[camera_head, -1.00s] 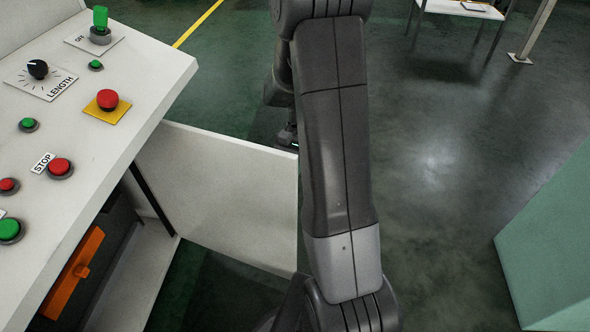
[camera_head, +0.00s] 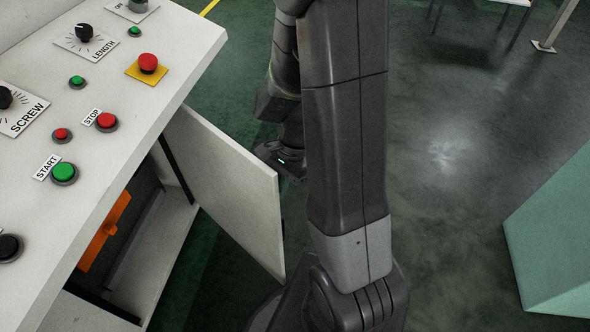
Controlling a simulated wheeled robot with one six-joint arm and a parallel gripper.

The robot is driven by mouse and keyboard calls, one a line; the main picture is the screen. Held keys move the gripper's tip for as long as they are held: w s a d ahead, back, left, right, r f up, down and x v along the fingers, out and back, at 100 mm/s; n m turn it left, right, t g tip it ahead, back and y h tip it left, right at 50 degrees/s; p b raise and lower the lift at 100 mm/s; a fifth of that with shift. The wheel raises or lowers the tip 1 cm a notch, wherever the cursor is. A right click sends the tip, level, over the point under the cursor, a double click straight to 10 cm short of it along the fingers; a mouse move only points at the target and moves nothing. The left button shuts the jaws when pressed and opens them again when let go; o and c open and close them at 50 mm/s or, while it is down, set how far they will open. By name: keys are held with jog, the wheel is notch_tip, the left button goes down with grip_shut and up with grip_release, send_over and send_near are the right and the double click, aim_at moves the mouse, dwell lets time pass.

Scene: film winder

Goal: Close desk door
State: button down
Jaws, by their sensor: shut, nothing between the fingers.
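The desk door (camera_head: 225,185) is a white panel standing open from the desk (camera_head: 205,55). It swings out from the hinge side below the control panel, and its free edge points toward the front right. The dark opening behind it shows an orange part (camera_head: 105,232) inside. My gripper (camera_head: 281,162) is only partly seen, low down on the far side of the door, by its free edge. It is shut and holds nothing. Its fingertips are hidden behind the door, so I cannot tell whether they touch it.
The sloped desk top carries buttons and knobs, among them a red stop button (camera_head: 106,121) and a green start button (camera_head: 64,173). A pale green block (camera_head: 555,240) stands at the right. The floor between it and my arm is clear.

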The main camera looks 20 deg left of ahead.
jog(key=s+a+m+p, duration=0.2)
jog(key=s+a, duration=0.2)
jog(key=s, duration=0.4)
jog(key=s+a+m+y+p, duration=0.1)
jog(key=s+a+m+p, duration=0.1)
jog(key=s+a, duration=0.3)
jog(key=s+a+m+t+p, duration=0.1)
jog(key=s+a+p, duration=0.3)
jog(key=s, duration=0.7)
jog(key=shift+s+a+m+y, duration=0.2)
jog(key=shift+a+m+y, duration=0.2)
jog(key=shift+a, duration=0.25)
jog(key=shift+w, duration=0.1)
